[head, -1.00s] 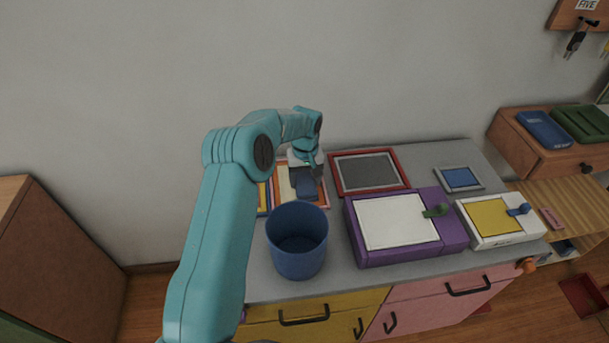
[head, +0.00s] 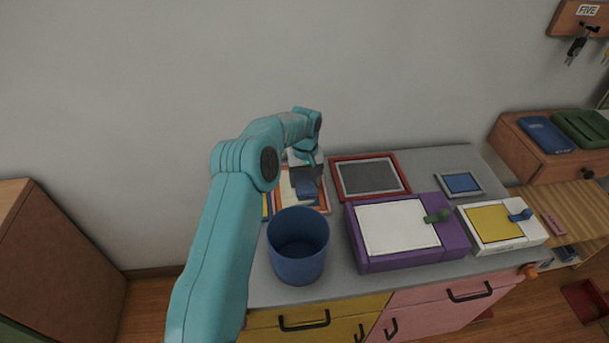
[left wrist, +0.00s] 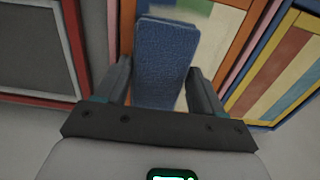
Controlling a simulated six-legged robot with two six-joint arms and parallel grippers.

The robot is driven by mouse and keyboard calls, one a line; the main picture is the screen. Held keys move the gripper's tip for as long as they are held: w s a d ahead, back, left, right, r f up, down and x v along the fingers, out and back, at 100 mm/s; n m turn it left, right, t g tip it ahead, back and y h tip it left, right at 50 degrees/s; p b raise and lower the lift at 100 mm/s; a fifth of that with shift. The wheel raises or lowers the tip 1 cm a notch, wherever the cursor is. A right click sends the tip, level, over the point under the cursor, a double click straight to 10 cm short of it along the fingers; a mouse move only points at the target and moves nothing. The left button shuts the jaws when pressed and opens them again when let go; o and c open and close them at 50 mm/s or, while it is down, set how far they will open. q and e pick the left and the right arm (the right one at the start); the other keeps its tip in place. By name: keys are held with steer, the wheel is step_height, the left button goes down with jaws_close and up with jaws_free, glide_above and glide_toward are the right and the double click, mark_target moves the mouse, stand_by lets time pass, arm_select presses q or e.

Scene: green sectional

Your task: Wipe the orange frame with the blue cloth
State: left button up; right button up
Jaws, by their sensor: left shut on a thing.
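My left gripper (head: 306,182) is shut on the blue cloth (left wrist: 165,60), a folded, dark blue textured pad between its fingers in the left wrist view. In the head view the cloth (head: 306,191) is over the orange frame (head: 325,197), at the back left of the counter. In the left wrist view the orange frame (left wrist: 238,42) borders a pale panel, partly hidden by the cloth; a greenish patch (left wrist: 190,9) shows beyond it. I cannot tell whether the cloth touches the panel. My right gripper is out of view.
A blue bin (head: 298,247) stands in front of the orange frame. A red-rimmed grey panel (head: 370,176) lies to its right, and a striped yellow frame (left wrist: 285,72) is close beside it. A purple box (head: 405,230) and white box (head: 499,222) fill the front right. The wall is behind.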

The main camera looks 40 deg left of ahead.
arm_select(q)
steer(key=shift+s+d, duration=0.55)
steer(key=shift+d, duration=0.25)
steer(key=shift+w+a+f, duration=0.1)
steer(key=shift+w+a, duration=0.55)
steer(key=shift+a, duration=0.2)
steer(key=shift+w+a+f, duration=0.1)
steer(key=shift+w+a, duration=0.55)
steer(key=shift+a, duration=0.15)
steer(key=shift+s+d, duration=0.25)
steer(key=shift+s+d+b, duration=0.25)
steer(key=shift+s+d, duration=0.35)
steer(key=shift+d, duration=0.15)
steer(key=shift+s+d+b, duration=0.25)
steer(key=shift+s+d, duration=0.3)
steer(key=shift+d, duration=0.2)
steer(key=shift+w+a+r+p, duration=0.15)
steer(key=shift+w+a+p, duration=0.1)
steer(key=shift+a+p, duration=0.1)
steer(key=shift+w+a+p, duration=0.55)
steer(key=shift+w+a, duration=0.65)
steer(key=shift+a, duration=0.25)
steer(key=shift+s+d+b, duration=0.3)
steer(key=shift+s+d, duration=0.45)
steer(key=shift+d, duration=0.15)
